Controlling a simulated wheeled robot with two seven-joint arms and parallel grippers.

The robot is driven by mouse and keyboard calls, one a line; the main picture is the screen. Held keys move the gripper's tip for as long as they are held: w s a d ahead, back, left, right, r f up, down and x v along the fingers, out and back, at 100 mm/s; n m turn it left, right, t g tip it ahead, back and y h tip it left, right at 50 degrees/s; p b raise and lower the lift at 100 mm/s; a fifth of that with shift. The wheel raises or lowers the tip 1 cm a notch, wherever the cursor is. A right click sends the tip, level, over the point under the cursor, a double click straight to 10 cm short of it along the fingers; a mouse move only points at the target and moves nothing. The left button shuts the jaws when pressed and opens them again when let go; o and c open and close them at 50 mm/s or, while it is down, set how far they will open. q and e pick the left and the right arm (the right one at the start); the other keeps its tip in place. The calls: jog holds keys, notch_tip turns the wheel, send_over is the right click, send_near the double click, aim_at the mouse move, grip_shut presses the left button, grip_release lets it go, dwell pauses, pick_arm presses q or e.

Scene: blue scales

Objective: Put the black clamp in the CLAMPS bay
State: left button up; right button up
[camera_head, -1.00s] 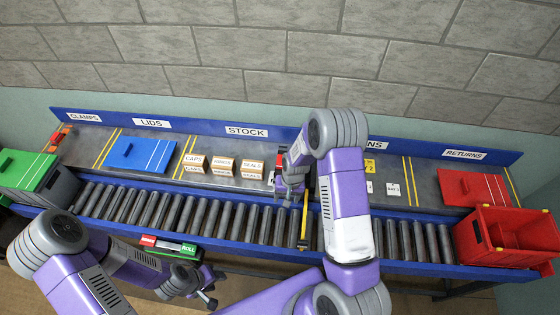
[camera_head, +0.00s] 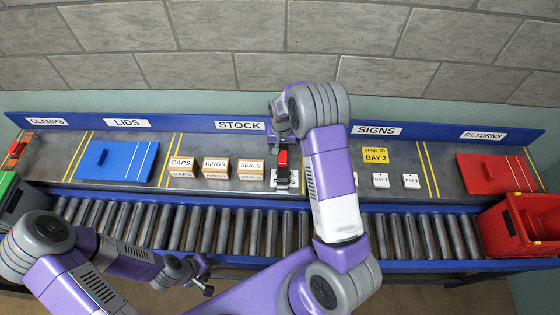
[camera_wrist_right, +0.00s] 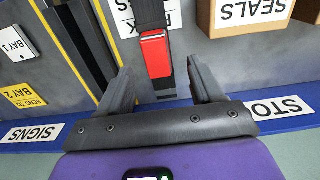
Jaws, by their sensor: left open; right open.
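The black clamp (camera_wrist_right: 150,12) has a black bar and a red part. It shows upright in the head view (camera_head: 282,172), in the STOCK bay by a white card. In the right wrist view its red part lies between the spread fingers of my right gripper (camera_wrist_right: 162,88), with gaps on both sides. My right gripper (camera_head: 282,148) is open, partly hidden by its own wrist. The CLAMPS bay (camera_head: 47,140) is at the far left, with an orange-red clamp (camera_head: 17,149) in it. My left gripper (camera_head: 205,281) is open and empty, in front of the rollers.
Boxes marked CAPS (camera_head: 181,166), RINGS (camera_head: 215,168) and SEALS (camera_head: 250,169) stand left of the black clamp. A blue lid (camera_head: 118,162) lies between them and the CLAMPS bay. The roller conveyor (camera_head: 235,230) runs along the front. A red bin (camera_head: 525,228) stands right.

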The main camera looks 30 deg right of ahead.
aim_at(283, 157)
jog(key=shift+s+f, duration=0.3)
jog(key=shift+f, duration=0.5)
notch_tip(283, 157, down, 6)
jog(key=shift+w+d+r, duration=0.1)
jog(key=shift+d+r, duration=0.05)
jog(key=shift+r, duration=0.1)
jog(key=c, duration=1.2)
